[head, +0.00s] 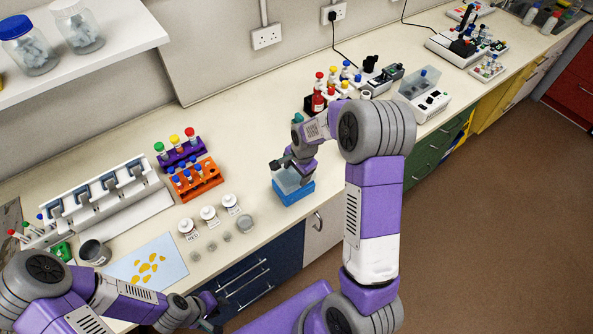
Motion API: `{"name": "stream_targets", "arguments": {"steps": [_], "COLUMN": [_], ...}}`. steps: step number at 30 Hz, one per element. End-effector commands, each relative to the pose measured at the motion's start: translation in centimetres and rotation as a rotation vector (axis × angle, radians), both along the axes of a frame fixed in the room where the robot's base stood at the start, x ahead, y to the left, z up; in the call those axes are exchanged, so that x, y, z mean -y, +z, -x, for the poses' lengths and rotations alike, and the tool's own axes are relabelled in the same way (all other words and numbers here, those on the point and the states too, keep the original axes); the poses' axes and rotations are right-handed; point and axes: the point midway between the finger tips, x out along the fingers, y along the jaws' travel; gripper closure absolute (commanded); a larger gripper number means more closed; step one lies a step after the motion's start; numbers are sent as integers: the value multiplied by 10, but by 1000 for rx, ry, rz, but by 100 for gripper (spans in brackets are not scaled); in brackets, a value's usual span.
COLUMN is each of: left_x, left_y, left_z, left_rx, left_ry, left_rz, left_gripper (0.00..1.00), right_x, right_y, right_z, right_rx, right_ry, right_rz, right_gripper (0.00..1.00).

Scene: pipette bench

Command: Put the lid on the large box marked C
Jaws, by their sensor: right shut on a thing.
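A blue box (294,193) stands on the bench near its front edge, right of the middle of the work area. A clear, see-through lid (288,181) is at the top of the box. My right gripper (287,165) is above it, shut on the lid. From this angle I cannot tell whether the lid is fully seated or slightly raised. No letter C is readable on the box. My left gripper (213,311) is low at the front edge of the bench, away from the box, and its finger opening is unclear.
An orange tube rack (196,180) and a purple rack (180,152) stand left of the box. White labelled jars (208,214) and small weights stand nearer. A red bottle (318,98) and more tubes are behind. A blue card (146,263) lies front left.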

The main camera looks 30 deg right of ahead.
Motion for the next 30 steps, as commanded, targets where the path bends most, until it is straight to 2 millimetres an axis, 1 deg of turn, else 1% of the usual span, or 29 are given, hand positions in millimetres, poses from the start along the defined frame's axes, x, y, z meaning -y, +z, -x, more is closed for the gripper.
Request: {"name": "stream_targets", "arguments": {"steps": [4, 16, 25, 30], "left_x": [0, 0, 0, 0], "left_y": [-5, -6, -13, -13], "left_z": [0, 0, 0, 0], "left_rx": [0, 0, 0, 0], "left_ry": [0, 0, 0, 0], "left_rz": [0, 0, 0, 0], "left_gripper": [67, 67, 67, 67], "right_x": [0, 0, 0, 0], "right_y": [-6, -7, -16, -17], "right_z": [0, 0, 0, 1], "right_rx": [0, 0, -1, -4], "right_ry": [0, 0, 0, 0], "right_rz": [0, 0, 0, 0], "right_gripper": [57, 58, 57, 57]}}
